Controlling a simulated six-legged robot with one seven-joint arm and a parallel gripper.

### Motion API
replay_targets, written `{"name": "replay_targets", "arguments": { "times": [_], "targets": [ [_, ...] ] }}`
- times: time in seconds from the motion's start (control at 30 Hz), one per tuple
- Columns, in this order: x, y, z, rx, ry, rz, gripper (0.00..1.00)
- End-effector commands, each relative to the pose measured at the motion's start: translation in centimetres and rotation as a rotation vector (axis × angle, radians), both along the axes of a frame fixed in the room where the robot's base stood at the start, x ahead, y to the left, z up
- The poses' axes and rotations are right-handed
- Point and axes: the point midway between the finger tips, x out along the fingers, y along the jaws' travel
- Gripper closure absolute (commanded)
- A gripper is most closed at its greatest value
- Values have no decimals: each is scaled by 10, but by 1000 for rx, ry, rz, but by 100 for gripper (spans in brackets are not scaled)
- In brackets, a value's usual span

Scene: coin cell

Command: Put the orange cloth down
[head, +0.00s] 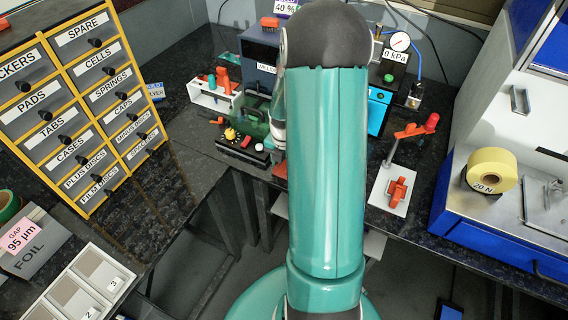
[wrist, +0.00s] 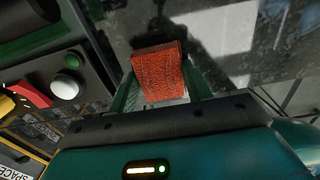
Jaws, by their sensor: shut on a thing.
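The orange cloth (wrist: 160,73) shows in the wrist view as a folded, textured orange-red pad. My gripper (wrist: 162,92) is shut on it, with a green finger on each side. A dark shadow lies on the grey surface beyond the cloth; I cannot tell whether the cloth touches that surface.
A dark device with a white knob (wrist: 65,87) and a red switch (wrist: 30,93) stands close on the left in the wrist view.

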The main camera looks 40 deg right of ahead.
Motion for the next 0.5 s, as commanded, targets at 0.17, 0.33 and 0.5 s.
{"name": "replay_targets", "arguments": {
  "times": [0.17, 0.33, 0.5],
  "targets": [
    [0, 0, -3, 1, 0, -1, 41],
    [0, 0, -3, 1, 0, 0, 29],
    [0, 0, -3, 0, 0, 0, 29]
  ]
}}
